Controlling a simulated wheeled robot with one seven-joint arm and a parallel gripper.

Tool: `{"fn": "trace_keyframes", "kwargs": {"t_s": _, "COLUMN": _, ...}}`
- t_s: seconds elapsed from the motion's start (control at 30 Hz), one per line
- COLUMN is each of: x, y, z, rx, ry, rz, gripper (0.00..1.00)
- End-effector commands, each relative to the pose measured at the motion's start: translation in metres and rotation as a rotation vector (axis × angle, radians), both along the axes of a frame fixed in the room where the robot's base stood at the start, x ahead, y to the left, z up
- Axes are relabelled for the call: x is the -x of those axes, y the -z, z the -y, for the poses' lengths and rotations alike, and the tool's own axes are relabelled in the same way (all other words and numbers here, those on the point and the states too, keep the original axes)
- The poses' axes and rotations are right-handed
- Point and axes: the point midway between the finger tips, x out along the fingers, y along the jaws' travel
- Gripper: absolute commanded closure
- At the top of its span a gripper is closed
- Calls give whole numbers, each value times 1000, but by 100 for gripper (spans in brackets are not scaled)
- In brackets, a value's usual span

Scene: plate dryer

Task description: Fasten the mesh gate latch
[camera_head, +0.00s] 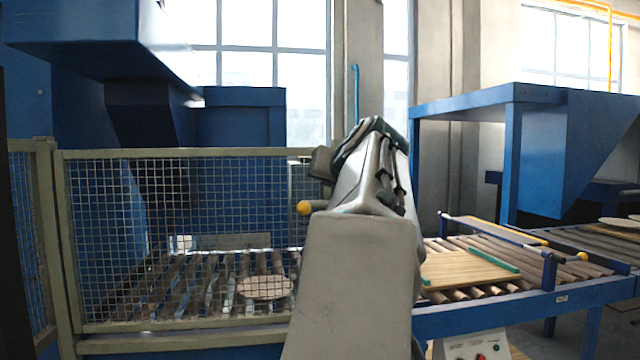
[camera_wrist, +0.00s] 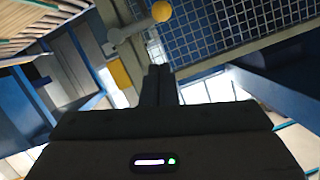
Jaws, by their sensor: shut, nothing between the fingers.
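The mesh gate (camera_head: 180,235) has an olive frame and stands upright at the left of the head view. A yellow knob (camera_head: 304,207) shows at its right side, just left of my arm. In the wrist view the yellow knob (camera_wrist: 162,11) sits on the end of a grey latch lever (camera_wrist: 128,32), with the gate mesh (camera_wrist: 225,25) to its right. My gripper (camera_wrist: 159,68) is shut and empty, its fingertips below the knob in the picture and apparently apart from it. My arm hides the gate's right edge and the rest of the latch in the head view.
A roller conveyor (camera_head: 590,290) with a wooden board (camera_head: 465,268) and green strips lies right of my arm. Behind the mesh a round plate (camera_head: 265,287) rests on rollers. A control box (camera_head: 475,346) is below the conveyor.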

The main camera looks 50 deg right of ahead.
Motion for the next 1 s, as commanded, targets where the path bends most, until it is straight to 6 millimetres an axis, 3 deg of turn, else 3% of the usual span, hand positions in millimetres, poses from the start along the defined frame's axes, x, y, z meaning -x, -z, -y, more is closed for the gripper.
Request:
{"fn": "trace_keyframes", "kwargs": {"t_s": 0.13, "x": 15, "y": -6, "z": -11, "rx": 0, "ry": 0, "rz": 2, "gripper": 100}}
{"fn": "trace_keyframes", "kwargs": {"t_s": 0.33, "x": 21, "y": -8, "z": -16, "rx": -1, "ry": -3, "rz": 1, "gripper": 100}}
{"fn": "trace_keyframes", "kwargs": {"t_s": 0.87, "x": 20, "y": -8, "z": -17, "rx": -1, "ry": -5, "rz": 0, "gripper": 100}}
{"fn": "trace_keyframes", "kwargs": {"t_s": 1.0, "x": 5, "y": -3, "z": -31, "rx": -32, "ry": -46, "rz": -26, "gripper": 100}}
